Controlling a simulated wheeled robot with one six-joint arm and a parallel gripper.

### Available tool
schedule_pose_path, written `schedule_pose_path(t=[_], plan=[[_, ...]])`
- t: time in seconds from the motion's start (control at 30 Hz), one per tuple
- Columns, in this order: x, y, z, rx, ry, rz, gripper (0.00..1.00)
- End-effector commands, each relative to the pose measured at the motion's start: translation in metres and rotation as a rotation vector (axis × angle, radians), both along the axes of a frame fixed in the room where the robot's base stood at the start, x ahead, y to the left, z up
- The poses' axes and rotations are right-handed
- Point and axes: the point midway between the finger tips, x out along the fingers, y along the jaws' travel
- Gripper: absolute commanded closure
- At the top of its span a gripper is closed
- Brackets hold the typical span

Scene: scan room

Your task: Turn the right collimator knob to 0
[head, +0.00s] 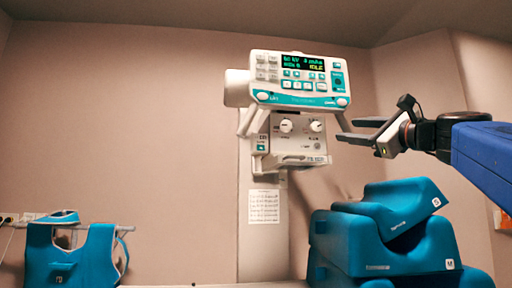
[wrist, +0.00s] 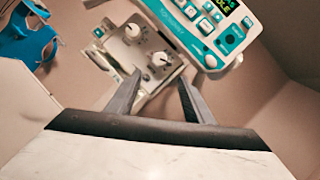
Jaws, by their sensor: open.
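The collimator (head: 290,142) is a pale box below the control panel, with two round white knobs on its front. The right collimator knob (head: 316,126) also shows in the wrist view (wrist: 159,60), lower right of the left knob (wrist: 132,31); the left knob is also in the head view (head: 286,125). Marks surround the right knob, too small to read. My gripper (head: 346,130) is open and empty, just right of the collimator in the head view. In the wrist view the right knob appears just beyond and between its fingertips (wrist: 160,77), apparently untouched.
The control panel (head: 298,80) with a green-lit screen hangs just above the knobs. A handle bar (head: 300,160) sits below them. Blue foam cushions (head: 385,235) are stacked below my arm. A blue apron (head: 75,255) hangs at left, and a paper chart (head: 263,206) is on the column.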

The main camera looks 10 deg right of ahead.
Motion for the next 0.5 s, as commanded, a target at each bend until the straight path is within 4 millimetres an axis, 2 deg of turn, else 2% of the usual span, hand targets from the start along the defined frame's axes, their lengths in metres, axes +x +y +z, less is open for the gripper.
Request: schedule_pose_path(t=[0.5], plan=[[0.053,0.018,0.017,-0.001,0.000,0.003,0.53]])
